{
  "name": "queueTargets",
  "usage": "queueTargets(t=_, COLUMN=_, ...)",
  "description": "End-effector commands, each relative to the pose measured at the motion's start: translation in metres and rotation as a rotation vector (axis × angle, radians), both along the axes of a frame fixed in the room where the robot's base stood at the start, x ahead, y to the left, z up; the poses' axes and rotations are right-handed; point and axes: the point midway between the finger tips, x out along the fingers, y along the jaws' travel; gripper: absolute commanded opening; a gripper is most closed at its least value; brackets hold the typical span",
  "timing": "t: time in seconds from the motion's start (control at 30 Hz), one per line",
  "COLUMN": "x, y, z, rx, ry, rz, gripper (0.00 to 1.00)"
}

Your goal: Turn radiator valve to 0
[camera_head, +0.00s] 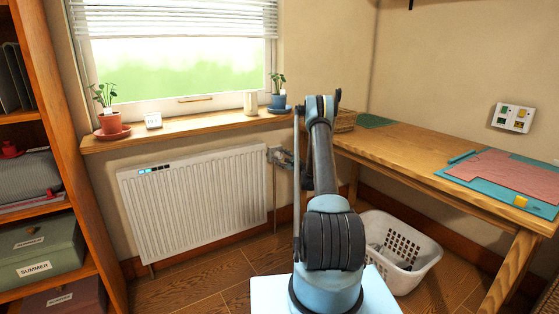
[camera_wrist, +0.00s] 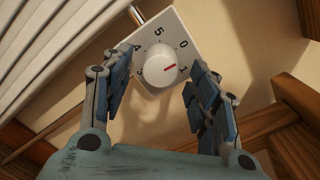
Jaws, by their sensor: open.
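The radiator valve is a round white knob (camera_wrist: 160,66) on a white square plate (camera_wrist: 171,31) with dark numbers. My gripper (camera_wrist: 157,68) is open, with one blue finger to the left of the knob and one to the right. The fingers look apart from the knob, though depth is hard to judge. In the head view, the white radiator (camera_head: 196,195) stands under the window, and my gripper (camera_head: 284,158) is small at its upper right end; the knob cannot be made out there.
A wooden desk (camera_head: 412,150) stands to the right, with a white laundry basket (camera_head: 415,254) below it. The window sill (camera_head: 185,131) with plants juts out above the radiator. Shelves (camera_head: 62,140) stand at the left. Floor shows in front of the radiator.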

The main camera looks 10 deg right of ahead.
Motion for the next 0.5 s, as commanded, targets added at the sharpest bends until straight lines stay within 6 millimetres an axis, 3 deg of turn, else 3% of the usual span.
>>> queueTargets(t=0.2, x=0.02, y=0.011, z=0.0, rx=0.0, ry=0.0, rz=0.001, gripper=0.54)
queueTargets(t=0.5, x=0.025, y=0.013, z=0.0, rx=0.0, ry=0.0, rz=0.0, gripper=0.54)
